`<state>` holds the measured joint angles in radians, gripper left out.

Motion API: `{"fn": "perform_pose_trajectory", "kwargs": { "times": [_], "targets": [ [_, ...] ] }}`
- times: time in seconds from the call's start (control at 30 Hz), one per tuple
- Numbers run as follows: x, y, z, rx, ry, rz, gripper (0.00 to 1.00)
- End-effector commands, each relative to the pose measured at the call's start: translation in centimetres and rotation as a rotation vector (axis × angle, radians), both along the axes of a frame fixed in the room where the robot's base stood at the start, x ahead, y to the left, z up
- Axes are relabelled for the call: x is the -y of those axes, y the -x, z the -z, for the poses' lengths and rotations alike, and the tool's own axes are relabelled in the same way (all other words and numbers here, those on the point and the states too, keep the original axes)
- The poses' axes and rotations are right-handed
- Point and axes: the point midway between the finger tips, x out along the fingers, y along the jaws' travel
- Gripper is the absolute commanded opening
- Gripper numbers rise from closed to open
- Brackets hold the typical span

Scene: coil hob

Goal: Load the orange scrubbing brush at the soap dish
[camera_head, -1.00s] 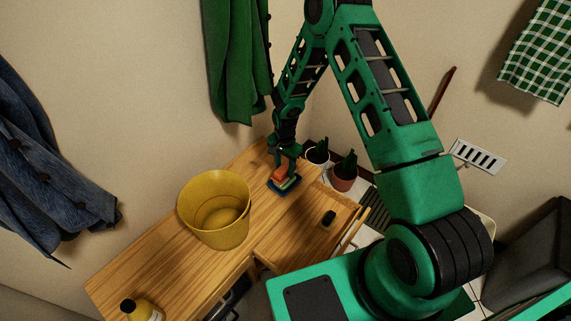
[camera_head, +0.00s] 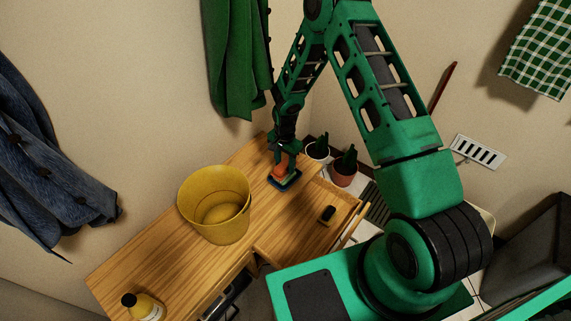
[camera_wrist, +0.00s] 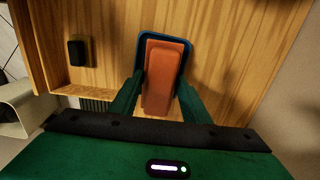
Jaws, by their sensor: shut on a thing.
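The orange scrubbing brush (camera_wrist: 163,78) is held between the fingers of my gripper (camera_wrist: 160,98), which is shut on it. In the head view the brush (camera_head: 279,172) shows small below my gripper (camera_head: 284,166). The blue soap dish (camera_head: 291,184) is on the wooden worktop directly under the brush. In the wrist view the dish's blue rim (camera_wrist: 143,45) shows around the brush's far end and upper sides. My fingers hide part of the dish, and I cannot tell whether the brush touches its floor.
A yellow bucket (camera_head: 214,230) stands on the wooden worktop (camera_head: 165,262), left of the dish. A yellow bottle (camera_head: 147,308) is at the front left. Potted plants (camera_head: 344,168) stand behind, right of the dish.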

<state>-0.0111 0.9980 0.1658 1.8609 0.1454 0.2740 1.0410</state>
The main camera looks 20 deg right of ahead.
Motion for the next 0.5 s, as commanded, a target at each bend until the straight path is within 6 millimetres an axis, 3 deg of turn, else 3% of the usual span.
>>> {"fn": "perform_pose_trajectory", "kwargs": {
  "times": [0.5],
  "targets": [
    [0.02,-0.02,0.53,0.0,0.0,0.0,0.25]
  ]
}}
